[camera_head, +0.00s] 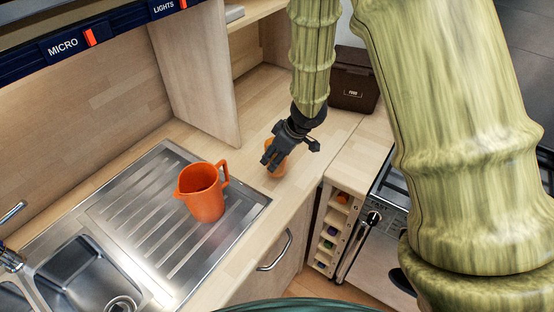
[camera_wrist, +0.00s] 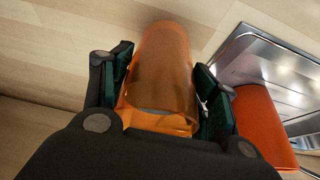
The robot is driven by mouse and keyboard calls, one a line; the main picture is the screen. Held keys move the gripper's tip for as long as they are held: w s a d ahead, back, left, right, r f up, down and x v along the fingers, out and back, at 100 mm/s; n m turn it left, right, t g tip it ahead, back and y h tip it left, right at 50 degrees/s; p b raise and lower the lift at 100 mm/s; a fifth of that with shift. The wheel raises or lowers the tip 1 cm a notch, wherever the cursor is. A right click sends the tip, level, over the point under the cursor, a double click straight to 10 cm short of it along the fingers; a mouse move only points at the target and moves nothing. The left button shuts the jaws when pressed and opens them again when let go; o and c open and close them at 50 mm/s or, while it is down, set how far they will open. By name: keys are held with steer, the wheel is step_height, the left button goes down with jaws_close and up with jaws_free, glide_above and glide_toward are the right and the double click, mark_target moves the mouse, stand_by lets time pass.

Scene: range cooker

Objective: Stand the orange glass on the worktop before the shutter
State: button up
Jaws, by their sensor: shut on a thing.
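The orange glass (camera_wrist: 160,75) is see-through and sits between the two fingers of my gripper (camera_wrist: 165,95), which is shut on it. In the head view the glass (camera_head: 277,168) shows only partly behind my gripper (camera_head: 276,153), over the worktop (camera_head: 298,190) to the right of the drainer. I cannot tell whether its base touches the worktop. The shutter is not clearly identifiable; an upright wooden panel (camera_head: 196,75) stands behind and to the left of the glass.
An orange jug (camera_head: 204,192) stands on the steel drainer (camera_head: 128,222); it also shows close to the right finger in the wrist view (camera_wrist: 262,125). A sink (camera_head: 85,272) is at the lower left. A dark brown box (camera_head: 353,80) stands at the back. The cooker (camera_head: 372,218) is to the right.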

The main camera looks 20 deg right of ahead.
steer(key=shift+f, duration=1.25)
steer(key=o, duration=1.5)
steer(key=shift+o, duration=0.2)
steer(key=shift+r, duration=0.1)
steer(key=p+v, duration=0.1)
steer(key=v, duration=1.1)
steer(key=shift+p, duration=0.35)
